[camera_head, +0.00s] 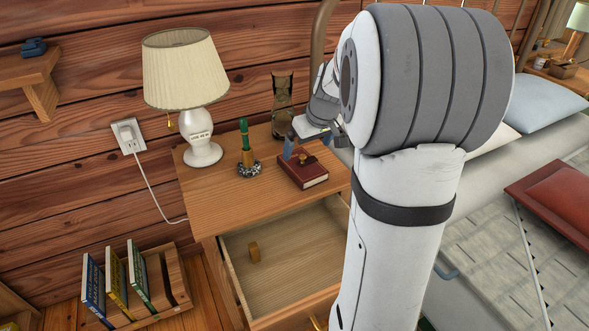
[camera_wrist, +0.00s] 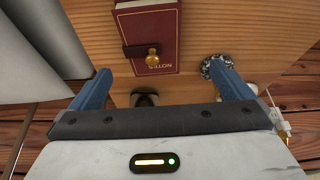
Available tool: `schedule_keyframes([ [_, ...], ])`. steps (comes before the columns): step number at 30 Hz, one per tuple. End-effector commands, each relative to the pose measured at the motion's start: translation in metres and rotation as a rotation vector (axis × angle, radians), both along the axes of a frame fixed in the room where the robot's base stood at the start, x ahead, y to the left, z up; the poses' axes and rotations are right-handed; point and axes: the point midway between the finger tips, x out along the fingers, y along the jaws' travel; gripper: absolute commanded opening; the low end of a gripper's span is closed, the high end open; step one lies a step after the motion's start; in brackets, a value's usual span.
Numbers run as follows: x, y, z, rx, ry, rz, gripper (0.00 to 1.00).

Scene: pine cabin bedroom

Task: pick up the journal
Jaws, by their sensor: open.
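The journal (camera_head: 303,171) is a dark red book with a brown strap and a brass knob. It lies flat on the nightstand top (camera_head: 215,182), near its front right. In the wrist view the journal (camera_wrist: 149,50) is at the top centre, with "NOTES" on its cover. My gripper (camera_head: 296,145) is just over the journal's far left part in the head view. Its two blue fingers are spread wide in the wrist view (camera_wrist: 168,88), with nothing between them at the tips except the view of the journal and wood beyond. My arm hides part of the nightstand's right side.
The bed (camera_head: 490,190) is at right.

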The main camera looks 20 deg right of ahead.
Motion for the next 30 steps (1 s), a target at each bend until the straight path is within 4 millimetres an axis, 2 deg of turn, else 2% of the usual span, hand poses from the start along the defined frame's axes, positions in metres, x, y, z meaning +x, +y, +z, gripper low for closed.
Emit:
schedule_keyframes([
  [1, 0.005, -0.007, -0.013, -0.001, -0.005, -0.002, 1.0],
  [6, 0.012, -0.016, -0.026, -0.003, -0.012, 0.001, 1.0],
  [16, 0.02, -0.017, -0.056, -0.005, -0.012, -0.007, 1.0],
  [22, 0.028, -0.014, -0.087, -0.004, -0.011, -0.01, 1.0],
  [25, 0.032, -0.013, -0.094, -0.004, -0.012, -0.011, 1.0],
  [30, 0.032, -0.014, -0.093, -0.004, -0.013, -0.011, 1.0],
])
